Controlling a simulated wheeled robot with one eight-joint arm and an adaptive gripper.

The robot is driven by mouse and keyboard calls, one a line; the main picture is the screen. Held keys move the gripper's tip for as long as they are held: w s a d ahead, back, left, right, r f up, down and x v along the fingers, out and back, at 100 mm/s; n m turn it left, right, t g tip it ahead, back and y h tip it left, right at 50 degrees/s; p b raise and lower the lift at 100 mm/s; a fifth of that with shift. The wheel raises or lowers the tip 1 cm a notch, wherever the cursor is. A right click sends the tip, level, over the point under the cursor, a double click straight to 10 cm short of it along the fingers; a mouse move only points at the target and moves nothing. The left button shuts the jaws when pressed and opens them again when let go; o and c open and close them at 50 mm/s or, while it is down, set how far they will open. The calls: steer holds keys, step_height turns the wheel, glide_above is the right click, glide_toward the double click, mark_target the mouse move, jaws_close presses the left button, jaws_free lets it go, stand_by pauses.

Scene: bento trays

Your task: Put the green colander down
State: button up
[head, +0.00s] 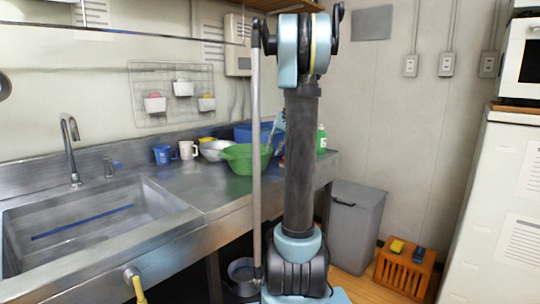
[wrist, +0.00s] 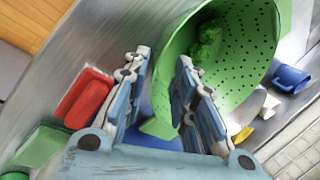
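The green colander (head: 245,160) stands on the metal counter in the head view, right of the sink, and looks upright. In the wrist view the colander (wrist: 235,85) fills the upper right, with a leafy green item (wrist: 207,42) inside. My gripper (wrist: 163,62) is at the colander's near rim. Its two fingers are apart, one each side of the rim, with a gap to the left finger. The right finger overlaps the colander wall, so contact there is hard to tell. In the head view my gripper (head: 274,138) is small, partly behind my arm.
A white bowl (head: 213,149), a white mug (head: 188,150) and a blue mug (head: 164,154) stand left of the colander. A blue bin (head: 243,132) is behind it. A red item (wrist: 84,97) and a green item (wrist: 41,146) lie close by. The counter nearer the sink is clear.

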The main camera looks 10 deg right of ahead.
steer(key=v, duration=0.9)
steer(key=s+a+f+n+h, duration=0.1)
steer(key=s+a+f, duration=0.2)
steer(key=s, duration=0.4)
steer(key=s+a+f+h, duration=0.1)
steer(key=s+a+f, duration=0.2)
steer(key=s, duration=0.3)
steer(key=s+a+f+n, duration=0.1)
steer(key=s+a+f, duration=0.3)
steer(key=s, duration=0.3)
steer(key=s+a+f+n+h, duration=0.1)
steer(key=s+f+h, duration=0.1)
steer(key=s+f, duration=1.5)
steer(key=shift+s+a+f+n+t+h, duration=0.2)
steer(key=shift+s+f+n+t+h, duration=0.15)
steer(key=shift+f, duration=0.4)
steer(key=shift+w, duration=0.15)
steer(key=shift+w+f, duration=0.2)
steer(key=shift+w, duration=0.2)
steer(key=shift+o, duration=0.4)
